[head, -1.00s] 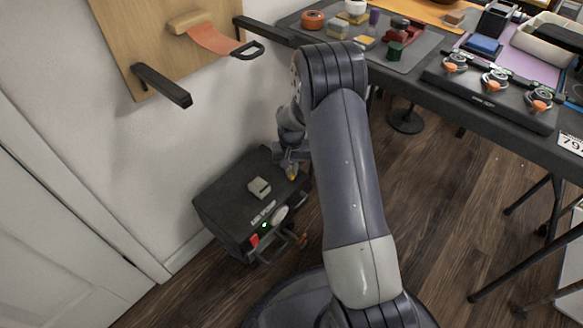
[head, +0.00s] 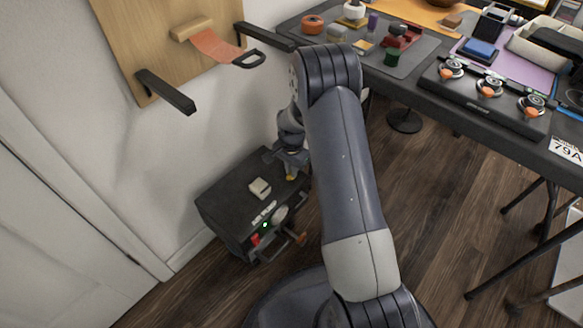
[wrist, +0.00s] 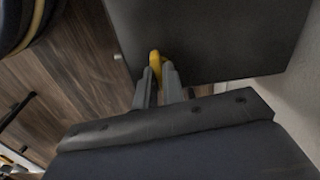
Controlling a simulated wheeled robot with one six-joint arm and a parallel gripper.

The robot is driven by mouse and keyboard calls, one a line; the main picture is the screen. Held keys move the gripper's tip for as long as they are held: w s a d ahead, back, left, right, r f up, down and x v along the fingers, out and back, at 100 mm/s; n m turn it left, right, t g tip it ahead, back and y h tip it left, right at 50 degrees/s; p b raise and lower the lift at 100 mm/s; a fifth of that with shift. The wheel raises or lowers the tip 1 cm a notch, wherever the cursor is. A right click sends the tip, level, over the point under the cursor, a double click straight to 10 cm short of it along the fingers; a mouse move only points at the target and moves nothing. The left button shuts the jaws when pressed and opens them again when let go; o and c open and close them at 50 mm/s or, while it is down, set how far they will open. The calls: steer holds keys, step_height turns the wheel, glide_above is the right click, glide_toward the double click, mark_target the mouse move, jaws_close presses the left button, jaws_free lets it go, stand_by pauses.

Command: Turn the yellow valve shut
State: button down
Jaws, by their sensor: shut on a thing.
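The yellow valve handle (wrist: 155,62) shows in the wrist view between the fingertips of my gripper (wrist: 160,78), at the edge of a dark box. My gripper is shut on it. In the head view a small bit of the yellow valve (head: 291,177) shows just below my gripper (head: 291,166), at the back right of the dark box (head: 225,205) on the floor. The rest of the valve is hidden by the fingers and my arm.
The box carries a small pale block (head: 260,188), a green light, a red switch and a round gauge (head: 279,214). A wall board (head: 150,50) with two dark brackets is above. A cluttered workbench (head: 430,85) stands at the right.

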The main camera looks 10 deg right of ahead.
steer(key=shift+m, duration=0.5)
steer(key=c, duration=1.5)
jaws_free()
steer(key=shift+r, duration=0.1)
step_height(320, 180, up, 11)
steer(key=p, duration=0.3)
steer(key=shift+f+p, duration=0.2)
steer(key=shift+p, duration=0.2)
